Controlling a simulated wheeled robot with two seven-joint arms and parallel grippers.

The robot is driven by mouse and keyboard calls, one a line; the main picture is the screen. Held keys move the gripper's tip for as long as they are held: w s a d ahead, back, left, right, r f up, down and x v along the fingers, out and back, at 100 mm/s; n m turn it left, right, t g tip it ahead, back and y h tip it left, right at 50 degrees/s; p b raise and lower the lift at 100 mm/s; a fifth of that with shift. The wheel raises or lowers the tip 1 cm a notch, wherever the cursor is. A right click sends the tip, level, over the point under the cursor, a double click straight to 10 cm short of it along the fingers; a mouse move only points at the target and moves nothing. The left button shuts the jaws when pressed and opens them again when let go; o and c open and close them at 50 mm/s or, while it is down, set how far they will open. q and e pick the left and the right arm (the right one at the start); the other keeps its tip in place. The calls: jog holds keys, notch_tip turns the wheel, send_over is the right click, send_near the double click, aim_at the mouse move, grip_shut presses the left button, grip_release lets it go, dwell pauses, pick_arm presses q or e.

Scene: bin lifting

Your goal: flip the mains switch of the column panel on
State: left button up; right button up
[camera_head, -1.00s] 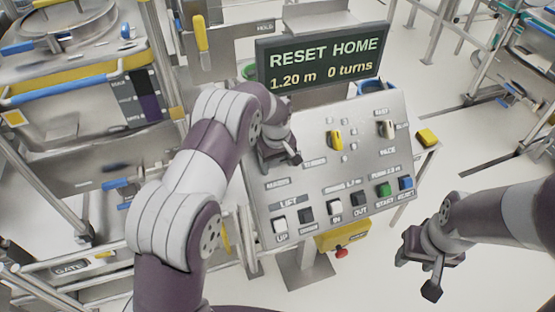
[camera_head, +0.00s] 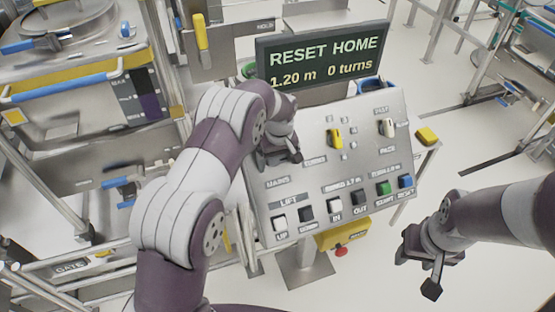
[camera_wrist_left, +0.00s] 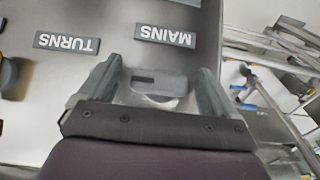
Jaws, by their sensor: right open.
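The column panel (camera_head: 300,185) is a sloped grey console in the middle of the head view. My left gripper (camera_head: 278,160) is low over its upper left part, just above the MAINS label (camera_head: 278,182), and hides the mains switch there. In the left wrist view a grey block with a dark slot, seemingly the mains switch (camera_wrist_left: 158,82), sits between the fingers of my left gripper (camera_wrist_left: 150,92), below the upside-down MAINS label (camera_wrist_left: 165,36). The fingers are apart on either side of it. My right gripper (camera_head: 420,272) is open and empty, right of the panel.
A display (camera_head: 322,58) above the panel reads RESET HOME, 1.20 m, 0 turns. A yellow knob (camera_head: 335,138), a white knob (camera_head: 387,128) and a row of several buttons share the panel. A yellow box with a red button (camera_head: 341,251) hangs below. Open floor lies to the right.

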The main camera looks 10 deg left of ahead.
aim_at(278, 159)
pick_arm(q)
jog(key=shift+r+b, duration=0.45)
notch_tip(278, 159, up, 4)
jog(key=shift+s+d+r+b, duration=0.1)
jog(key=shift+d+r+b, duration=0.1)
jog(key=shift+b, duration=0.6)
notch_tip(278, 159, up, 7)
jog(key=p, duration=0.4)
jog(key=shift+s+r+p, duration=0.2)
jog(key=shift+s+p, duration=0.15)
jog(key=shift+d, duration=0.15)
